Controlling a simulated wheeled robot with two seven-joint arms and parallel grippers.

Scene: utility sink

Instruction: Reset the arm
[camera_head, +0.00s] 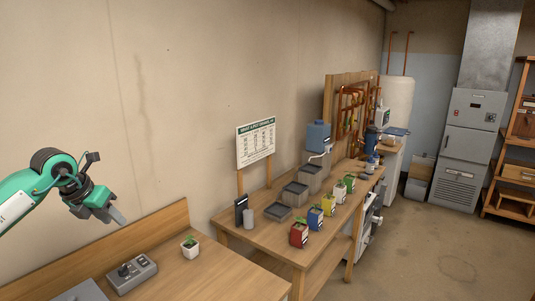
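My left arm comes in from the left edge, green and black. Its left gripper (117,215) hangs in the air above the near wooden table (225,273), in front of the bare wall. I see it from the side, so I cannot tell whether its fingers are apart. Nothing is visible in it. My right arm and gripper are not in view.
Below stand a grey control box (132,274) and a small potted plant (190,247). The long bench (270,242) on the right holds grey trays (277,211), several coloured pots and a sign (256,143). Floor (440,260) at right is clear.

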